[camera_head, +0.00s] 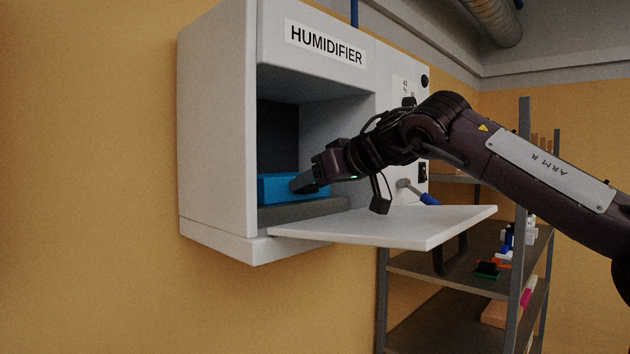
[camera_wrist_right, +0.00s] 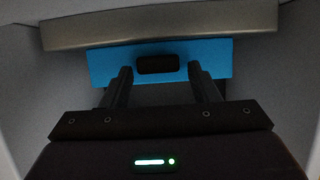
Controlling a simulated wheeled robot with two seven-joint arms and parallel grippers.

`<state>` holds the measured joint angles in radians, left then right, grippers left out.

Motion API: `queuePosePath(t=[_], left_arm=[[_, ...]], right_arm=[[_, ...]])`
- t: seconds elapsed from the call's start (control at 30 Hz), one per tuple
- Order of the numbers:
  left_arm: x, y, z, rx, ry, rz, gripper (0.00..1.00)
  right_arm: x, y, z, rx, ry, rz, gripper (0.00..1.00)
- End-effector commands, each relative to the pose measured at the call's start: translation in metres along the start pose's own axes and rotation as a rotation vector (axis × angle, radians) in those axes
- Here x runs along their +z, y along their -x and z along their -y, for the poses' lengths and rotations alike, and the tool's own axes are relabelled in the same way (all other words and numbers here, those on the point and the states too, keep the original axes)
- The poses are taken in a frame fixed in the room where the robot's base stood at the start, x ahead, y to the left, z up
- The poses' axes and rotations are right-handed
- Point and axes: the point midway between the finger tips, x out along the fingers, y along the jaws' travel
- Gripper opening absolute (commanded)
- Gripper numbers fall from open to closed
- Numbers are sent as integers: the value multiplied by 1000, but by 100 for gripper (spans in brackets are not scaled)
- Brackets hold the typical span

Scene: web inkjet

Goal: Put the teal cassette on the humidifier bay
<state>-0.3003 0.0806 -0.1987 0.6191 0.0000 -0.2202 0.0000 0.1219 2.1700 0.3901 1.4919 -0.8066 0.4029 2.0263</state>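The teal cassette, bright blue here (camera_head: 275,188), is inside the open humidifier bay (camera_head: 320,213), on its grey floor. My right gripper (camera_head: 304,184) reaches into the bay from the right, at the front of the cassette. In the right wrist view the cassette (camera_wrist_right: 108,66) shows its front face with a black grip (camera_wrist_right: 158,64). The two fingers of the gripper (camera_wrist_right: 160,72) stand on either side of this grip, with a small gap showing at each side. The rear of the cassette is hidden. My left gripper is out of view.
The white humidifier door (camera_head: 400,228) is folded down flat in front of the bay, below my right arm. A handle with a blue end (camera_head: 428,198) sticks out at its right. A grey rack (camera_head: 450,268) with small items stands behind at the right.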

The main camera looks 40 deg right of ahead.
Motion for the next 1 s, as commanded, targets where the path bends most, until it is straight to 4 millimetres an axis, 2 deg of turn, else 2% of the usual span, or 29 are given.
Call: queuePosePath(t=[0.37, 0.43, 0.57, 0.8, 1.0], left_arm=[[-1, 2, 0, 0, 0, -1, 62], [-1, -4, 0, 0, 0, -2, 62], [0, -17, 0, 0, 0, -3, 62], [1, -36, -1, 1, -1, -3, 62], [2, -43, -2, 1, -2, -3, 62]], right_arm=[[-3, 2, 0, 1, 0, 0, 61], [-1, 8, 0, 0, 0, -2, 61], [0, 29, 0, 0, 0, -6, 61], [0, 82, 0, 2, 1, -6, 61], [-1, 112, 0, 1, 0, -2, 61]])
